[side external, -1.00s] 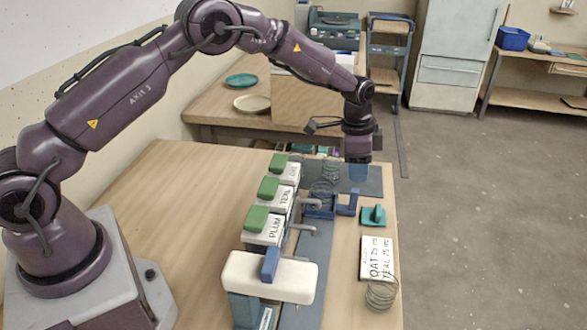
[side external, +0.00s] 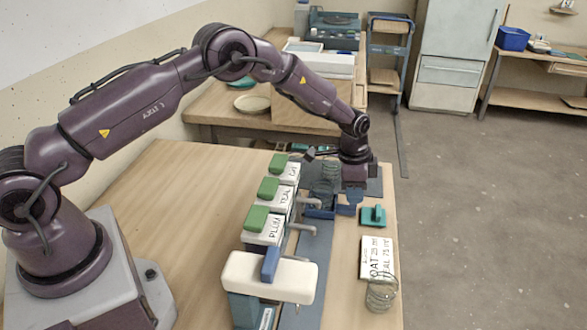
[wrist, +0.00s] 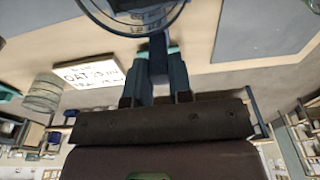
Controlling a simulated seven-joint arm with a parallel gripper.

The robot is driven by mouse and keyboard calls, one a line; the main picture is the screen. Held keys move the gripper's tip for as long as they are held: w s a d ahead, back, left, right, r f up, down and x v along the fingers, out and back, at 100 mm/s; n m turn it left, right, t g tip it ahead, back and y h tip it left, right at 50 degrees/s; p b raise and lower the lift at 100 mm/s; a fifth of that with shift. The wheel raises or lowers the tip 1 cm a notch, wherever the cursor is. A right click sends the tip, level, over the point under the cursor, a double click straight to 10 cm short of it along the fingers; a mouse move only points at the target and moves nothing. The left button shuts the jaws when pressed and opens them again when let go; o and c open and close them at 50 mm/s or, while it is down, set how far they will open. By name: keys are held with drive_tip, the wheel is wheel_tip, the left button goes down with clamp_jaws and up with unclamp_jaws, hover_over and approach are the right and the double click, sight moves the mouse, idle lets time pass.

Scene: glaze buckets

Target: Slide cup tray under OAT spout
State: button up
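The blue cup tray (side external: 318,211) sits on the dark strip beside the TEAL bucket (side external: 288,196), near its spout. A clear cup (side external: 326,186) appears to stand in it; the cup's marked rim shows in the wrist view (wrist: 135,15). The OAT bucket (side external: 291,173) is the far one of the row, its spout largely hidden. My gripper (side external: 352,190) is down at the tray's blue handle (side external: 348,209). In the wrist view, my fingers (wrist: 157,85) lie on either side of the handle; whether they press on it is unclear.
The PLUM bucket (side external: 263,228) is nearest in the row, behind a cream-topped stand (side external: 270,277). The strip beyond the tray is partly hidden by my arm.

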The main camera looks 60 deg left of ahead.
clamp_jaws()
drive_tip(key=shift+c, duration=1.3)
unclamp_jaws()
drive_tip(key=shift+s+d, duration=2.9)
drive_tip(key=shift+d, duration=0.15)
drive_tip(key=shift+s+d, duration=0.45)
drive_tip(key=o, duration=0.8)
drive_tip(key=shift+s, duration=0.1)
drive_tip(key=shift+f, duration=0.1)
drive_tip(key=shift+w+a+r, duration=0.1)
drive_tip(key=shift+a+r, duration=0.05)
drive_tip(key=shift+r, duration=1.65)
drive_tip(key=shift+w+a+r, duration=0.1)
drive_tip(key=shift+a+r, duration=0.05)
drive_tip(key=shift+r, duration=1.65)
